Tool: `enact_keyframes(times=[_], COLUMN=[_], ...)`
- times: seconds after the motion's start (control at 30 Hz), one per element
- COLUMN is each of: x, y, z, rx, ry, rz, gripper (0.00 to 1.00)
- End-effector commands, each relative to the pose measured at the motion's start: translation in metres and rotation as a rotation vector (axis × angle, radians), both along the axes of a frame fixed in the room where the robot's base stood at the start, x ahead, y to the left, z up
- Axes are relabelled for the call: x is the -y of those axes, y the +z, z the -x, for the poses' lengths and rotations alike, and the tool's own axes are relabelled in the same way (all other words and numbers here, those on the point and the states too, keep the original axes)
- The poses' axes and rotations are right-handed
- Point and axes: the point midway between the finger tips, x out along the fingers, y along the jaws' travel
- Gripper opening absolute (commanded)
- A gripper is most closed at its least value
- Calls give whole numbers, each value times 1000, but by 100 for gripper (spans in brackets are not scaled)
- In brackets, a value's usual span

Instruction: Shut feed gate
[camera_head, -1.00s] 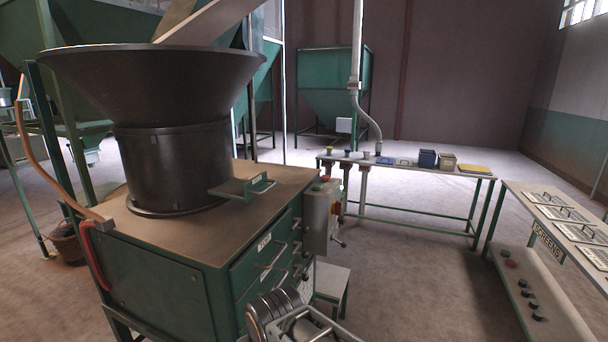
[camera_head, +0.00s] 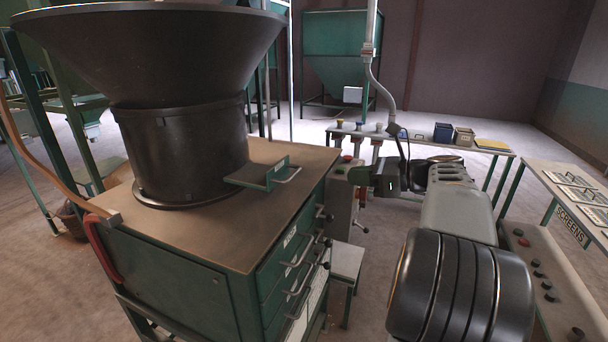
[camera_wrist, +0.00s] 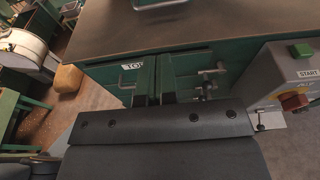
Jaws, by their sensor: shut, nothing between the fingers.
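The feed gate (camera_head: 262,175) is a green plate with a pale metal handle. It sticks out to the right from the foot of the dark hopper (camera_head: 185,150), above the cabinet top. Its handle end also shows at the top edge of the wrist view (camera_wrist: 158,4). My gripper (camera_head: 352,175) is to the right of the gate, with a gap between them, near the cabinet's right side. In the wrist view my gripper (camera_wrist: 155,88) faces the cabinet's green drawer fronts; its fingers are shut and empty. The hopper's inner end of the gate is hidden.
The green cabinet (camera_head: 165,292) has several drawers with bar handles on its right side. A grey control box (camera_wrist: 293,80) with a green START button and a red knob stands close by my gripper. A bench (camera_head: 480,150) and a screens table (camera_head: 560,170) stand to the right.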

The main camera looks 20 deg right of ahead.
Motion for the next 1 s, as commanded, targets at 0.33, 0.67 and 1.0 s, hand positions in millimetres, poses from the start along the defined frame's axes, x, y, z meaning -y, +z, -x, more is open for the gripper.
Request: enact_keyframes(times=[0.33,0.67,1.0], x=[-37,-73,-87], y=[-7,-18,-24], z=[-42,-81,-97], rx=[1,1,1], ry=[0,-1,-4], rz=[-19,-17,-16], gripper=[0,0,0])
